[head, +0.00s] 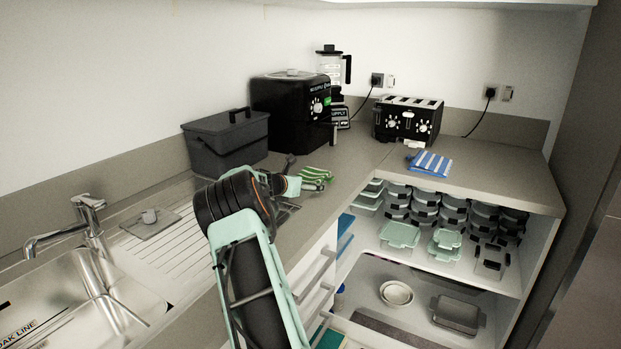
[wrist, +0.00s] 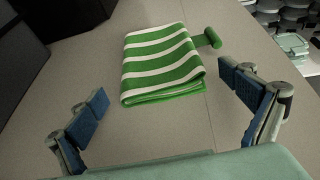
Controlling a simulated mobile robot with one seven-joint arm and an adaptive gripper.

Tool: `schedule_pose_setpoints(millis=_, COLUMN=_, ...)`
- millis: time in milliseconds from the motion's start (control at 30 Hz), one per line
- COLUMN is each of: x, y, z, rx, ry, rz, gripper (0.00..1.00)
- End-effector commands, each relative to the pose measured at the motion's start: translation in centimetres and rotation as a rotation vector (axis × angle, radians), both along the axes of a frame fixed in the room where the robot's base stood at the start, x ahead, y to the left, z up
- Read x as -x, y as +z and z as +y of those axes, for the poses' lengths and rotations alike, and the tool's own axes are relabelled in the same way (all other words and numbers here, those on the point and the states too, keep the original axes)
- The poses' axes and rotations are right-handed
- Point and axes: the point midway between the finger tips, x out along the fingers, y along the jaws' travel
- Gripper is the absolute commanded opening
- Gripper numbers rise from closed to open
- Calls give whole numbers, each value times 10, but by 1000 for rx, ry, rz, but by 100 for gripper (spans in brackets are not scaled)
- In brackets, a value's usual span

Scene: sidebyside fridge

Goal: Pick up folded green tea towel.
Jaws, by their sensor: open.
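The folded green tea towel (wrist: 160,65) with white stripes lies flat on the grey worktop in the wrist view. It also shows in the head view (head: 314,174), just right of my arm's end. My gripper (wrist: 165,105) is open and empty, with one blue-padded finger to the left and one to the right. The towel lies ahead of the fingertips, between their lines, and neither finger appears to touch it. In the head view my gripper (head: 297,185) is partly hidden by my arm.
A small green cylindrical object (wrist: 211,38) lies against the towel's right side. A dark grey bin (head: 228,140) and a black appliance (head: 290,110) stand behind. Open shelves with containers (head: 400,235) are at right.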

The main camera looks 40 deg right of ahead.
Motion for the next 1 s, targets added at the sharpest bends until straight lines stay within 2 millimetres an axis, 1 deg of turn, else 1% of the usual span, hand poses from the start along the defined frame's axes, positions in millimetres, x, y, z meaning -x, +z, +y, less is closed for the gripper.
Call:
schedule_pose_setpoints(millis=267, x=-1, y=0, z=-1, rx=0, ry=0, rz=0, gripper=96)
schedule_pose_setpoints(millis=667, x=-1, y=0, z=-1, rx=0, ry=0, rz=-1, gripper=52)
schedule_pose_setpoints(millis=867, x=-1, y=0, z=-1, rx=1, ry=0, rz=-1, gripper=52)
schedule_pose_setpoints(millis=1000, x=-1, y=5, z=-1, rx=1, ry=0, rz=-1, gripper=52)
